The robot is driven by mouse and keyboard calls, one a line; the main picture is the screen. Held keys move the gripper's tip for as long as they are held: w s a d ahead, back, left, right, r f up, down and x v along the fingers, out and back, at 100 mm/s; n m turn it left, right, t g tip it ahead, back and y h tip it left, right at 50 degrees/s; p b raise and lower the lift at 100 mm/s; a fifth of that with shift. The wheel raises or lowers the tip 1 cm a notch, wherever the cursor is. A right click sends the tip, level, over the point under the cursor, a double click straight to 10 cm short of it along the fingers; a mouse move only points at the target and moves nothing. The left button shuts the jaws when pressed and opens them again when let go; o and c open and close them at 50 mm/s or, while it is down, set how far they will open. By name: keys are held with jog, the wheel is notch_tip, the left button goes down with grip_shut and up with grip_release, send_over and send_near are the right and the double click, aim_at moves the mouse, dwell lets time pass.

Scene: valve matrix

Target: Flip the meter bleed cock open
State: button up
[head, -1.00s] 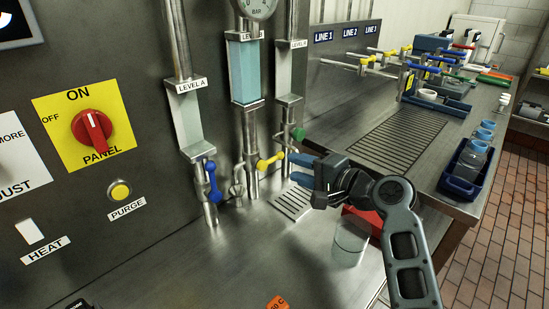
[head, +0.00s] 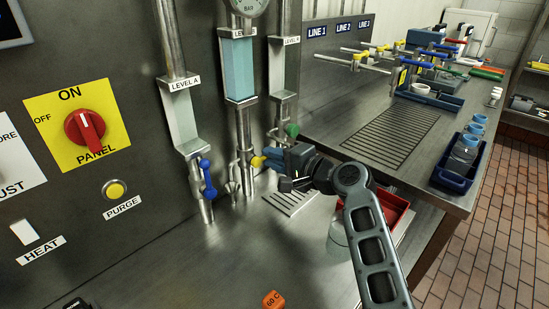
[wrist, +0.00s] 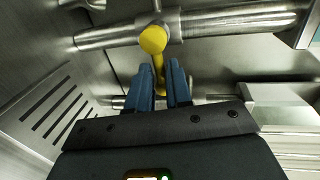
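A yellow-handled cock (head: 257,161) sits low on the middle pipe, under the blue-filled level tube. I see no label on it, so I cannot confirm it is the meter bleed cock. My gripper (head: 268,158) is at this yellow handle from the right, and its blue fingers partly cover it. In the wrist view the yellow handle (wrist: 153,42) has its rounded end above the fingertips. Its narrower part runs down between the two fingers (wrist: 165,80).
A clear beaker (head: 338,235) and a red tray (head: 392,208) are below my arm. The front left bench is mostly clear.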

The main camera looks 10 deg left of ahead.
grip_shut()
